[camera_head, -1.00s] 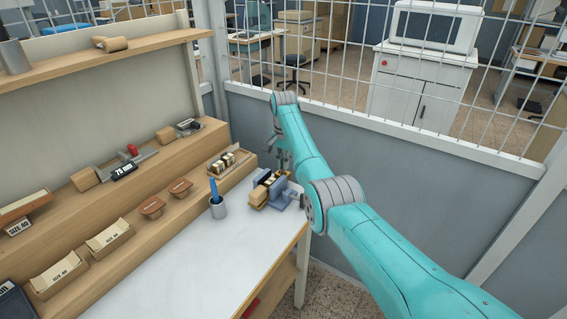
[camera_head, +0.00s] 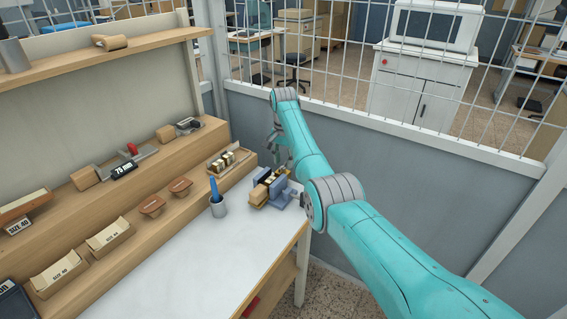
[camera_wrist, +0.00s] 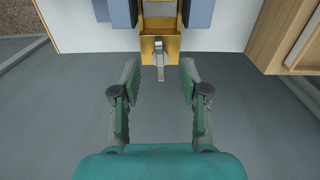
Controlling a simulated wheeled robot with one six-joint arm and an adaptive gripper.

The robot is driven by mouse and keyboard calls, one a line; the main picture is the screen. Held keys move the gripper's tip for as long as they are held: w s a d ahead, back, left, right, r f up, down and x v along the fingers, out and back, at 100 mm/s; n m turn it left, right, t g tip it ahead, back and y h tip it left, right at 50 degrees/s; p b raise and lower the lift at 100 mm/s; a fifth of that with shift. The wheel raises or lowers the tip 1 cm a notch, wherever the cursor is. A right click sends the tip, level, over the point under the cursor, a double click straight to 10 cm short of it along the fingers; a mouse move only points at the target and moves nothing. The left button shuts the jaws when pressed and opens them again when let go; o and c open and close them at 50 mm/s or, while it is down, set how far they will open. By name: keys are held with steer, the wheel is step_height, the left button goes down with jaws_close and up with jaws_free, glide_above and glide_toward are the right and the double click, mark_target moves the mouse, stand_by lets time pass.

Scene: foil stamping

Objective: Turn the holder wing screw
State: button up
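The holder (camera_head: 262,195) stands on the white tabletop near its far right corner, with blue-grey blocks, brass parts and a wooden handle. In the wrist view its brass end (camera_wrist: 160,24) points toward my gripper. The grey wing screw (camera_wrist: 160,64) sticks out from that end, its flat wing seen edge-on. My gripper (camera_wrist: 160,80) is open, with one finger on each side of the wing and a visible gap on both sides. In the head view my gripper (camera_head: 278,147) is just beyond the holder, partly behind my arm.
A wire mesh partition (camera_head: 330,85) rises beyond the table. The front tabletop is clear.

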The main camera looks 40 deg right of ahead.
step_height(320, 180, up, 11)
stand_by(0.3)
steer(key=shift+f, duration=0.15)
